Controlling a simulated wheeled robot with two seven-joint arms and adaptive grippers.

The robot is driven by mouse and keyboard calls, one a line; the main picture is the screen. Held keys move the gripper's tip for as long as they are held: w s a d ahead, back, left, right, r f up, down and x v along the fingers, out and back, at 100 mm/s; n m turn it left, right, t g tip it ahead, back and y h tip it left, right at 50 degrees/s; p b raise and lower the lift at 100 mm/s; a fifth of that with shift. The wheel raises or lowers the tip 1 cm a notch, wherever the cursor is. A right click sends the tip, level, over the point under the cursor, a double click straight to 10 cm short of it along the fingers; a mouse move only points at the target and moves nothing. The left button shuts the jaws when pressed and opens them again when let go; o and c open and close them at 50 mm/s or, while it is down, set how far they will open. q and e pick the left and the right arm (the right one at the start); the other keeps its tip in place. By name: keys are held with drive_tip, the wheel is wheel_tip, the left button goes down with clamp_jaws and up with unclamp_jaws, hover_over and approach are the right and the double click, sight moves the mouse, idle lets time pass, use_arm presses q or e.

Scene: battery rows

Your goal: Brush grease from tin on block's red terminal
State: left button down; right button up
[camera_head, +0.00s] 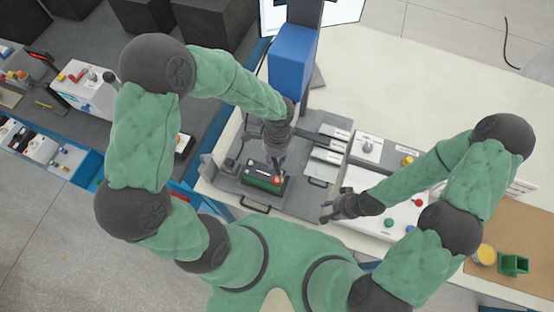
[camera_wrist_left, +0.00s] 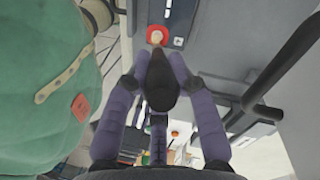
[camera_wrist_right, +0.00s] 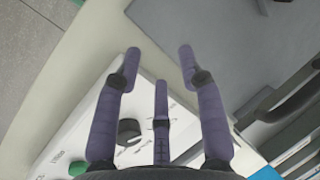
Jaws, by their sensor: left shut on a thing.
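My left gripper (camera_head: 273,158) is shut on a dark-handled brush (camera_wrist_left: 160,80), with its fingers pointing down over the block. The block (camera_head: 262,181) is dark with a green side and sits in a grey tray. The brush's pale tip (camera_wrist_left: 157,38) is over the block's red terminal (camera_wrist_left: 158,32); whether it touches cannot be told for certain. The red terminal also shows in the head view (camera_head: 278,180). The grease tin (camera_head: 486,254), yellow inside, stands at the far right on a brown mat. My right gripper (camera_wrist_right: 158,52) is open and empty over a white panel.
A green holder (camera_head: 514,264) stands beside the tin on the brown mat (camera_head: 535,238). The grey tray (camera_head: 222,184) has black handles. A white panel (camera_head: 375,228) with coloured knobs lies right of the tray. A blue column (camera_head: 293,55) rises behind. The cream table top is clear at the back right.

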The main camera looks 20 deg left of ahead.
use_arm(q)
drive_tip(key=shift+a, duration=1.1)
drive_tip(key=shift+d, duration=1.5)
drive_tip(key=shift+r, duration=0.1)
drive_tip(key=shift+r+p, duration=2.3)
drive_tip(key=shift+r, duration=0.75)
drive_tip(key=shift+r+p, duration=1.2)
drive_tip(key=shift+r, duration=0.25)
drive_tip(key=shift+s+f, duration=0.1)
